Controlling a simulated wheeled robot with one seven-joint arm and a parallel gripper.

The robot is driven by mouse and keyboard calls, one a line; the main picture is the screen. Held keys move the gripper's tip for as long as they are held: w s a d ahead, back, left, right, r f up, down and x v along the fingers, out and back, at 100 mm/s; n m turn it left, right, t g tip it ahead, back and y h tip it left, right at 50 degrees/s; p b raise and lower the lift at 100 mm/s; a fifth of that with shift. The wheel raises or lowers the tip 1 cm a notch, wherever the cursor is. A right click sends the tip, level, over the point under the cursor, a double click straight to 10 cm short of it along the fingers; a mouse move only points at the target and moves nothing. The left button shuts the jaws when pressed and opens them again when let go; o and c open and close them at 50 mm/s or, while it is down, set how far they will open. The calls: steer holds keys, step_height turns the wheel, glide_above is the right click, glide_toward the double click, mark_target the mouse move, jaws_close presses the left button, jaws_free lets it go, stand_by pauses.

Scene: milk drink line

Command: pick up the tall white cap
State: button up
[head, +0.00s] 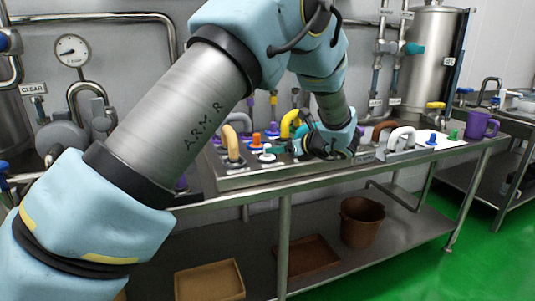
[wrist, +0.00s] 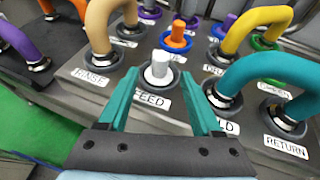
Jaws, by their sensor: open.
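The tall white cap (wrist: 158,70) stands upright on a dark round seat behind the FEED label in the wrist view. My gripper (wrist: 160,74) is open, with one teal finger on each side of the cap in the picture. Gaps show between the cap and both fingers, and I cannot tell how far the fingertips are above the panel. In the head view my gripper (head: 290,148) is low over the panel, beside a small white piece that seems to be the cap.
An orange cap (wrist: 176,38) stands just behind the white cap. A tan bent pipe (wrist: 103,25) rises at left near RINSE. A teal bent pipe (wrist: 265,70) stands close at right, with a yellow one (wrist: 250,25) behind it. A purple mug (head: 478,127) stands farther right.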

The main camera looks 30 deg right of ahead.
mark_target(267, 157)
steer(key=p+x, duration=0.2)
steer(key=x, duration=0.4)
steer(key=shift+r, duration=0.1)
steer(key=shift+w+f, duration=0.25)
steer(key=shift+w, duration=0.2)
steer(key=shift+c, duration=0.2)
jaws_close()
